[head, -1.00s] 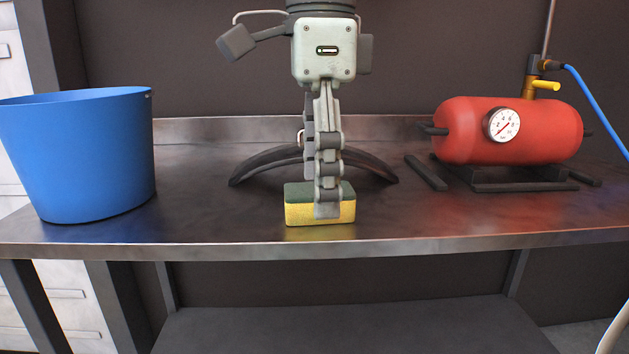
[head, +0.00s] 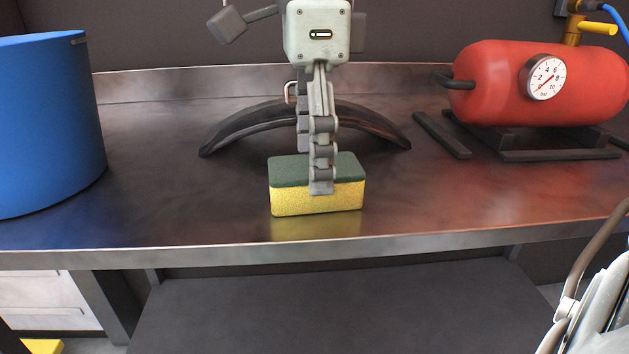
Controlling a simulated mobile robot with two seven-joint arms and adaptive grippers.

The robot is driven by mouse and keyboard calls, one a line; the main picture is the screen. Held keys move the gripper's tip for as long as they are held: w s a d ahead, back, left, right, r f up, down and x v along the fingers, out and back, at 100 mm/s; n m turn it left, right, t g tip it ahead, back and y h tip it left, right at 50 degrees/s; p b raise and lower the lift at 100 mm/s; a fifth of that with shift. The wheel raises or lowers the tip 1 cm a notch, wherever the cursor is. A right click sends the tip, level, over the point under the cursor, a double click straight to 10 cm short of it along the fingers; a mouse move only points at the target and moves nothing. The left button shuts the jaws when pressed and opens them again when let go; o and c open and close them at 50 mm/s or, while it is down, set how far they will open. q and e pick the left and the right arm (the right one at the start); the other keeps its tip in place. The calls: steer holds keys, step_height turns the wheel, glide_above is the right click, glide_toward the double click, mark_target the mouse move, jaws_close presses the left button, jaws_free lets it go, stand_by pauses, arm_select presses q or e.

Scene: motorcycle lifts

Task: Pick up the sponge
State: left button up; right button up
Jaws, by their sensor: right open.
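The sponge (head: 290,200), yellow below with a dark green top, lies flat near the front edge of the steel workbench. My right gripper (head: 315,172) hangs over it from above, open and seen nearly edge-on. Its near finger overlaps the sponge's top and front face. The other finger shows partly behind, and its tip is hidden, so I cannot tell whether either finger touches the sponge. My left gripper is not in view.
A blue bucket (head: 50,125) stands at the left of the workbench (head: 180,215). A dark curved piece (head: 240,125) lies just behind the sponge. A red tank (head: 490,85) with a gauge stands at the right. A pale grey object with a curved bar (head: 600,310) shows lower right.

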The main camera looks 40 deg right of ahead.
steer(key=shift+d+f, duration=0.1)
steer(key=shift+f, duration=1.3)
steer(key=c, duration=0.9)
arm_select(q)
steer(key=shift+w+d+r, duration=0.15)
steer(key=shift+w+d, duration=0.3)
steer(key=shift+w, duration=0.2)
arm_select(e)
steer(key=shift+r, duration=0.15)
steer(key=shift+r, duration=0.6)
step_height(320, 180, up, 3)
steer(key=shift+f, duration=0.1)
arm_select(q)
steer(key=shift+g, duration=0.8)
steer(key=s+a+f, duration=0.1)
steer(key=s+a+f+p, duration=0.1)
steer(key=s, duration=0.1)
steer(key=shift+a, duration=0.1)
arm_select(e)
steer(key=a+r, duration=0.2)
steer(key=a, duration=0.2)
steer(key=a+r, duration=0.2)
steer(key=a, duration=0.1)
steer(key=a+r, duration=0.2)
steer(key=a, duration=0.2)
steer(key=shift+s+a+r, duration=0.1)
steer(key=shift+a+r, duration=0.25)
steer(key=shift+r, duration=0.05)
